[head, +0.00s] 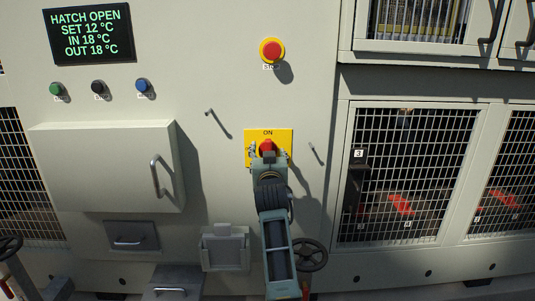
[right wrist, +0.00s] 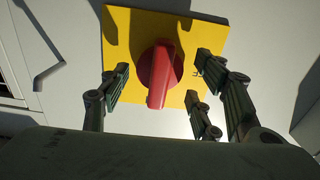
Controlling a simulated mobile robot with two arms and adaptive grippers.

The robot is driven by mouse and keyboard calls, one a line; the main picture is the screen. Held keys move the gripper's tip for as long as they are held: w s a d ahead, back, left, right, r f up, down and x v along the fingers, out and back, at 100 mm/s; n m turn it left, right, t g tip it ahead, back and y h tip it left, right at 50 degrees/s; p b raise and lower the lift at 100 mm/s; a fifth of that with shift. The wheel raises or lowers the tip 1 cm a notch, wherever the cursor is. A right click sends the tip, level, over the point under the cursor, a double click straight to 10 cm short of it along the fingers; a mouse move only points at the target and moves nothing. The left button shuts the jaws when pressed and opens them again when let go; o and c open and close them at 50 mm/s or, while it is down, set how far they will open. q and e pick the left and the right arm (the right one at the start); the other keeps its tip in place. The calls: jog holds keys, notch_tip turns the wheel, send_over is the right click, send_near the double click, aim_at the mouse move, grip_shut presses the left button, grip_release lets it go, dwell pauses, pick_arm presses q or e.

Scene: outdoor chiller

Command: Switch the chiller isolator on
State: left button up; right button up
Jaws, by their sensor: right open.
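The chiller isolator is a red rotary knob (head: 266,146) on a yellow plate (head: 283,136) marked ON at its top edge. In the right wrist view, the knob (right wrist: 163,72) has a raised red grip bar running roughly up and down the picture on the yellow plate (right wrist: 203,37). My right gripper (head: 268,154) is in front of the plate and hides its lower middle. In the right wrist view, my right gripper (right wrist: 165,95) is open, with fingers on both sides of the knob and visible gaps to it. My left gripper is not in view.
A red emergency button (head: 271,50) is above the plate. A display (head: 88,33) reads HATCH OPEN. A protruding box with a handle (head: 105,168) is to the left, a handwheel (head: 310,255) below right, and mesh doors (head: 408,170) to the right. Small hooks flank the plate.

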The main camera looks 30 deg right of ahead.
jog(key=shift+s, duration=0.1)
jog(key=p+v, duration=0.3)
jog(key=v, duration=0.4)
dwell(0.4)
